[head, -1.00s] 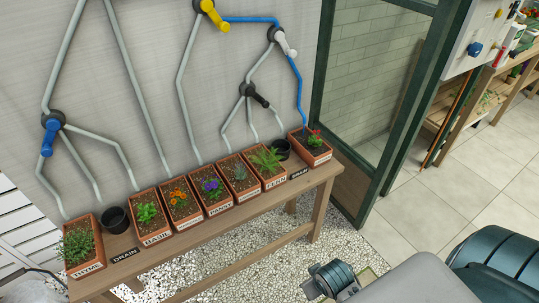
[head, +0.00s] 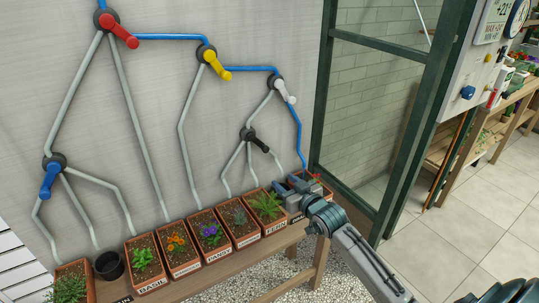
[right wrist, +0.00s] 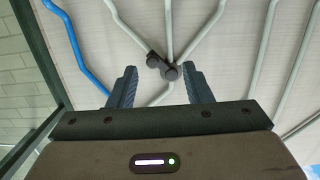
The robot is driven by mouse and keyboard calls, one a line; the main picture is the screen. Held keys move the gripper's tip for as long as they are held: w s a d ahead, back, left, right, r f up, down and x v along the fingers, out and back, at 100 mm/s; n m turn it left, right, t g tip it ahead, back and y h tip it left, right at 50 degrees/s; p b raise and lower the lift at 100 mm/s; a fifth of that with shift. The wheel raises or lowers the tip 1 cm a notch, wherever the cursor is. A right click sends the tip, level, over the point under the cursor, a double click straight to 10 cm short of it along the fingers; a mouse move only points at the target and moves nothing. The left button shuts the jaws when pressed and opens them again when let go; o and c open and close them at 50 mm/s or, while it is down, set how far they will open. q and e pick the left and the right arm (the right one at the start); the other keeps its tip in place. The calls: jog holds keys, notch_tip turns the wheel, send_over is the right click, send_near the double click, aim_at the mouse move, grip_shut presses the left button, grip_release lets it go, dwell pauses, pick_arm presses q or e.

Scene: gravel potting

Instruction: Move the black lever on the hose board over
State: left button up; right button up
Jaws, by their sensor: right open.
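The black lever (head: 261,146) is on a dark round valve on the hose board (head: 150,120), pointing down and to the right in the head view. Grey hoses branch down from this valve. My right gripper (head: 292,187) is in front of the bench's right end, lower and to the right of the lever. In the right wrist view its two fingers (right wrist: 160,84) are apart and empty, and the black lever (right wrist: 154,60) shows beyond, between the fingertips, not touched. My left gripper is not in view.
Red (head: 124,36), yellow (head: 216,66), white (head: 285,91) and blue (head: 49,181) levers sit elsewhere on the board. Planted boxes (head: 177,255) stand on the bench below, with a dark pot (head: 109,265). A green door frame (head: 418,135) stands to the right.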

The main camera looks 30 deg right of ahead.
aim_at(267, 151)
jog(key=shift+t, duration=0.6)
jog(key=w+r, duration=0.1)
jog(key=w, duration=0.3)
jog(key=w+r, duration=0.1)
jog(key=w, duration=0.3)
jog(key=w+d+r+b, duration=0.1)
jog(key=w, duration=0.3)
jog(key=shift+w, duration=0.1)
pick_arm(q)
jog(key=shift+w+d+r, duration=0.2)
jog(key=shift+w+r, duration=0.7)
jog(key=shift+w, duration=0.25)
pick_arm(e)
jog(key=shift+w, duration=0.3)
grip_shut()
